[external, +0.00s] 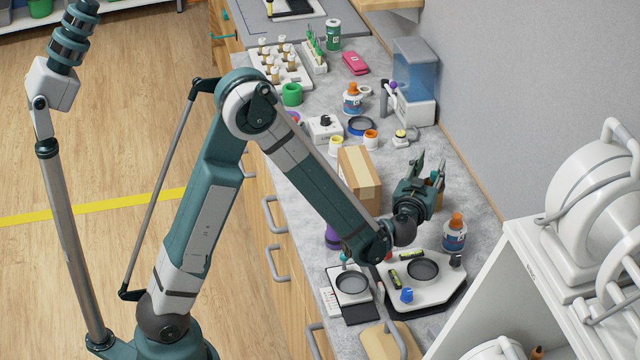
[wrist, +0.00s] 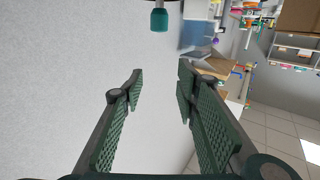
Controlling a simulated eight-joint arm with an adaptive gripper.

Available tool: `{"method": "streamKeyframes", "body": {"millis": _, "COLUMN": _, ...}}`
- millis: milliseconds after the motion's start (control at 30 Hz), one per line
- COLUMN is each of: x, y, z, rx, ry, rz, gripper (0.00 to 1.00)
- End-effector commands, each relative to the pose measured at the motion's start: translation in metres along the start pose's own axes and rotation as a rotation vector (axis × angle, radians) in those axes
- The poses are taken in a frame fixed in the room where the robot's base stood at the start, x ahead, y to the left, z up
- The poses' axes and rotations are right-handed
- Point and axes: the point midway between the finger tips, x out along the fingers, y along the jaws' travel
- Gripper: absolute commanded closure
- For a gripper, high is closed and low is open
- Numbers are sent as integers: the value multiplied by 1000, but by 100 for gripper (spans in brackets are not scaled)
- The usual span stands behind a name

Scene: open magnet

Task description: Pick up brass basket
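I cannot make out a brass basket for certain in either view. My gripper (external: 429,168) is above the right part of the grey counter, near the wall, with its fingers pointing up and away from the counter. In the wrist view my gripper (wrist: 160,80) is open, with its two green ribbed fingers apart. Only pale wall shows between the fingers, and nothing is held. A small brownish thing (external: 437,186) shows partly behind my gripper in the external view; its shape is mostly hidden.
A cardboard box (external: 356,176) stands left of my gripper. A blue-labelled bottle with an orange cap (external: 455,233) stands below right. White shelving (external: 510,280) stands at lower right.

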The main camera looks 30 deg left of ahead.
Motion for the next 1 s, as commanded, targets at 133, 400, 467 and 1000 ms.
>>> {"method": "streamKeyframes", "body": {"millis": 133, "x": 2, "y": 4, "z": -1, "rx": 12, "ry": 14, "rz": 3, "gripper": 69}}
{"method": "streamKeyframes", "body": {"millis": 400, "x": 2, "y": 4, "z": -1, "rx": 11, "ry": 13, "rz": 3, "gripper": 69}}
{"method": "streamKeyframes", "body": {"millis": 467, "x": 2, "y": 4, "z": 0, "rx": 11, "ry": 13, "rz": 3, "gripper": 69}}
{"method": "streamKeyframes", "body": {"millis": 1000, "x": 2, "y": 3, "z": 23, "rx": 11, "ry": 13, "rz": 3, "gripper": 69}}
